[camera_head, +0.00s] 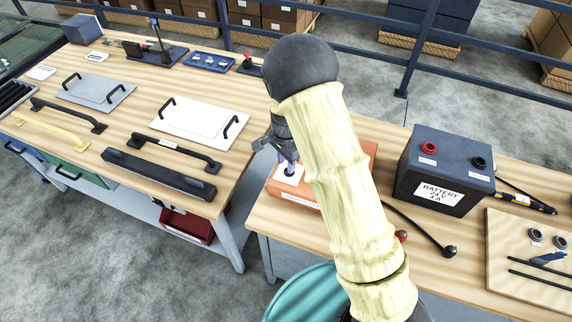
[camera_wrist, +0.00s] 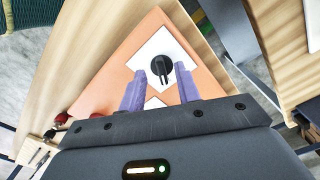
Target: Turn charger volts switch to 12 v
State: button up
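The charger is an orange box (camera_head: 362,158) on the right bench, partly hidden behind my arm. In the wrist view its orange top (camera_wrist: 112,79) carries a white plate with a black round switch knob (camera_wrist: 161,66). The knob has a raised grip bar that points roughly toward the bottom of the picture. My gripper (camera_wrist: 159,76) has two purple fingers, spread apart, one to each side of the knob in the picture. I see no clear contact. In the head view my gripper (camera_head: 288,165) is over the charger's left part, and the knob is mostly hidden. The volt markings are not readable.
A dark battery box (camera_head: 438,172) with red and black terminals stands right of the charger. A cable with clamps lies before it. A wooden board (camera_head: 525,255) holds small parts at the right. The left bench (camera_head: 120,120) carries handles and plates. A gap separates the benches.

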aim_at(286, 170)
jog(key=shift+f, duration=1.5)
grip_shut()
jog(key=shift+n, duration=0.4)
jog(key=n, duration=0.1)
jog(key=n+b, duration=0.1)
jog(key=n, duration=0.1)
jog(key=n+b, duration=0.1)
jog(key=n, duration=0.1)
jog(key=shift+s+d, duration=0.1)
jog(key=shift+d, duration=0.2)
jog(key=n, duration=0.2)
jog(key=n+b, duration=0.1)
jog(key=n, duration=0.3)
jog(key=shift+d, duration=0.3)
jog(key=shift+r, duration=0.1)
